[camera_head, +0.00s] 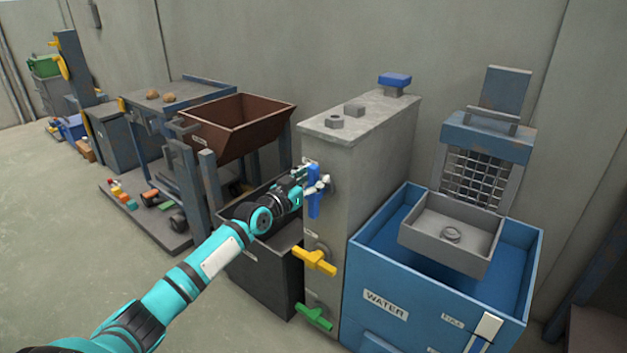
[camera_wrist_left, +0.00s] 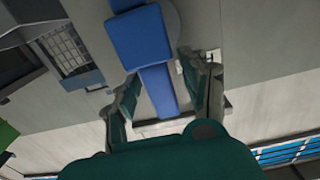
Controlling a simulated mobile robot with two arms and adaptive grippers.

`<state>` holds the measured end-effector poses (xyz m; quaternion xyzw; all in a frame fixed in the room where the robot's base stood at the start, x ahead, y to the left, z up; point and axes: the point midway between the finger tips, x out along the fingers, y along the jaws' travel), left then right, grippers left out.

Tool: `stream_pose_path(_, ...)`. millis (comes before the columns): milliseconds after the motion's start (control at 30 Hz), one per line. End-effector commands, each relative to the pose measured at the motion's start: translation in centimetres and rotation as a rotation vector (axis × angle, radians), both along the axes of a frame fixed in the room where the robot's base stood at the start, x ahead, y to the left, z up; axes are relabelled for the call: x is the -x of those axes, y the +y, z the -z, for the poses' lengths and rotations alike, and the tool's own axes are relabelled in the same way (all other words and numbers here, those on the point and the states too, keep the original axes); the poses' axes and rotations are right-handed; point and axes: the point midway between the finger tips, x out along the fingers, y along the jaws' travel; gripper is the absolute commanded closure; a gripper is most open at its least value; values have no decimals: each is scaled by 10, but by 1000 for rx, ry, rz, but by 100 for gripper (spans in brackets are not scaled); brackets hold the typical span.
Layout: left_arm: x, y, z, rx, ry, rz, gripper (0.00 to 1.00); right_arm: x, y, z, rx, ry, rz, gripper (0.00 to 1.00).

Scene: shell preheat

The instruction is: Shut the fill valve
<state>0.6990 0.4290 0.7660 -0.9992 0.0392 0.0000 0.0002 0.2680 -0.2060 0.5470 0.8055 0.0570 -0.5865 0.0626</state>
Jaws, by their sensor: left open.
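A tall grey tank (camera_head: 360,150) carries a column of valve handles on its front face. The top one is a blue handle (camera_head: 314,204) that points up and down. Below it are a yellow handle (camera_head: 315,261) and a green handle (camera_head: 314,317), both lying roughly sideways. I cannot read which is the fill valve. My left gripper (camera_head: 315,180) is at the blue handle. In the left wrist view its open fingers (camera_wrist_left: 161,72) stand on either side of the blue handle (camera_wrist_left: 141,40), with gaps visible. My right gripper is not in view.
A blue water tub (camera_head: 385,305) with a grey tray (camera_head: 440,248) stands right of the tank. A rusty brown hopper (camera_head: 240,130) and a dark bin (camera_head: 262,262) stand to its left. The floor (camera_head: 60,230) at left is clear.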

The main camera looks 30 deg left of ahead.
Motion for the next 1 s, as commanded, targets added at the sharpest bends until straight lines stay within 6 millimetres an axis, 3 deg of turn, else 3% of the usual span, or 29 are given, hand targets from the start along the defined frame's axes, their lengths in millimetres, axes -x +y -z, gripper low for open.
stream_pose_path(167,0,0,0,0,0,0,54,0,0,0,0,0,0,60)
stream_pose_path(533,0,0,0,1,0,0,100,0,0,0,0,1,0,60)
stream_pose_path(1000,0,0,0,11,1,0,100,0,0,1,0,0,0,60)
